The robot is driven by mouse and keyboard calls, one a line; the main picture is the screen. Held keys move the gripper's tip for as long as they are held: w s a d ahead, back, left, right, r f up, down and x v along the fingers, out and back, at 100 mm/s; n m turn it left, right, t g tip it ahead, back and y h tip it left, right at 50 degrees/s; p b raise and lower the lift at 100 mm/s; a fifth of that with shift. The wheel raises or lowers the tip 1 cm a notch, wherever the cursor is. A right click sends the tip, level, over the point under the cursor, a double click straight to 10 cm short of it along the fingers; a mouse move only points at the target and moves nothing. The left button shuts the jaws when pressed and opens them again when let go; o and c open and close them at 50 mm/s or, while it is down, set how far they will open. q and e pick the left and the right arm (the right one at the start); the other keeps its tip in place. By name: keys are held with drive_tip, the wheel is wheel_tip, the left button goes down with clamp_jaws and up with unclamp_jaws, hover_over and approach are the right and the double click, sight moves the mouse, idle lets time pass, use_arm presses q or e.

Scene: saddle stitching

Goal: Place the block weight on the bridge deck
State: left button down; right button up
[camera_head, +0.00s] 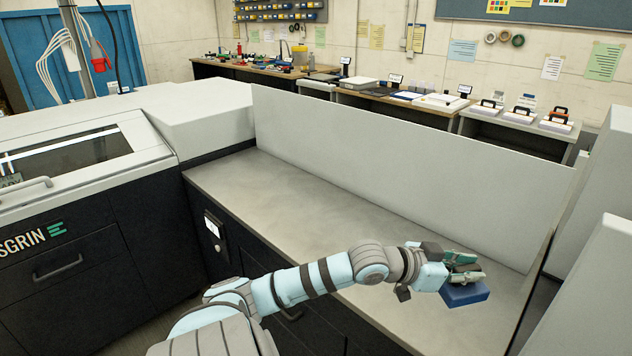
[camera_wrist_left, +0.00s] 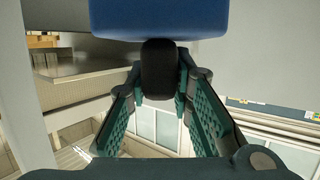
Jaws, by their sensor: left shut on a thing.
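The block weight (camera_head: 465,295) is a blue block held at the right part of the head view. My left gripper (camera_head: 462,268) is shut on it from above. In the left wrist view the blue block (camera_wrist_left: 160,18) fills the top, and its black knob (camera_wrist_left: 158,70) sits between the green-padded fingers. The bridge deck appears to be the long grey surface (camera_head: 290,200) between the machines; the block shows over its right front part. I cannot tell whether the block touches it. My right gripper is not in view.
A pale upright panel (camera_head: 400,165) stands along the back of the grey surface. A white and black machine (camera_head: 80,215) stands at the left. Grey units (camera_head: 590,290) stand close at the right. The left and middle of the grey surface are clear.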

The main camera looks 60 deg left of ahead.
use_arm(q)
drive_tip(key=w+a+r+n+y+b, duration=0.1)
drive_tip(key=w+a+n+y, duration=0.15)
drive_tip(key=a+y, duration=0.2)
drive_tip(key=w+a+r+n+y, duration=0.1)
drive_tip(key=w+a+n+y, duration=0.1)
drive_tip(key=a+n+y, duration=0.25)
drive_tip(key=f+b, duration=0.1)
drive_tip(key=f, duration=0.5)
drive_tip(key=f+b, duration=0.1)
drive_tip(key=f, duration=0.6)
drive_tip(key=f+b, duration=0.1)
drive_tip(key=f, duration=0.6)
drive_tip(key=shift+a, duration=0.25)
drive_tip(key=c, duration=1.8)
unclamp_jaws()
drive_tip(key=o, duration=0.3)
drive_tip(key=shift+o, duration=0.4)
drive_tip(key=shift+s, duration=0.1)
drive_tip(key=shift+r, duration=0.1)
